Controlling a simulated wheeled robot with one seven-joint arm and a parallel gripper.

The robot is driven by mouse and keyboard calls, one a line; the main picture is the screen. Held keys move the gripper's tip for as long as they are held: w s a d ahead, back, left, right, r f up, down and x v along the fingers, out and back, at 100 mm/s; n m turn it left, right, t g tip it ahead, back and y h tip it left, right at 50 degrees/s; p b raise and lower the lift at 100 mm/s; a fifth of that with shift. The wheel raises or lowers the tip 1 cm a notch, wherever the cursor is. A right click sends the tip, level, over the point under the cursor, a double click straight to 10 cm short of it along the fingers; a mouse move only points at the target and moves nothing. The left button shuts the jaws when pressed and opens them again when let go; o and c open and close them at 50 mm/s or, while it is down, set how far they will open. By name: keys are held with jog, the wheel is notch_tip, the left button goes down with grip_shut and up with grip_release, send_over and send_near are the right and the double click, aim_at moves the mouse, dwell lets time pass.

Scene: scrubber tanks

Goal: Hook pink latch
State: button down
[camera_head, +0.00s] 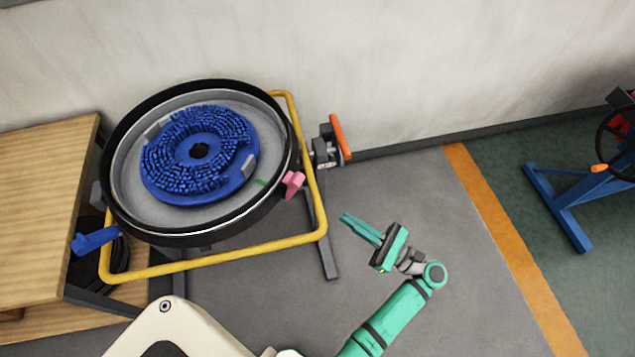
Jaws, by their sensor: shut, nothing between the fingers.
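The pink latch (292,184) is a small pink piece on the right side of the round tank's (127,224) black rim. It sits just inside the yellow tube frame. My gripper (345,217) is green, to the right of and a little below the latch in the picture, with a clear gap between them. Its fingers are shut together with nothing between them and point left and up. Whether the latch is hooked or loose is too small to tell.
A yellow tube frame (229,262) surrounds the tank. A blue handle (95,239) is at the left, and an orange lever (340,137) at the right. A blue brush disc (172,189) lies inside the tank. A wooden table (45,200) stands left. Grey floor is clear right of my gripper.

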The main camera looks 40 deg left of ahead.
notch_tip(320, 180, up, 2)
jog(key=d+r+n+g, duration=0.1)
jog(key=g, duration=0.1)
send_near(292, 185)
jog(key=shift+y, duration=0.3)
jog(key=a, duration=0.1)
jog(key=a+r, duration=0.1)
jog(key=a, duration=0.1)
jog(key=w+a, duration=0.1)
jog(key=a, duration=0.1)
jog(key=shift+r, duration=0.2)
jog(key=shift+s, duration=0.1)
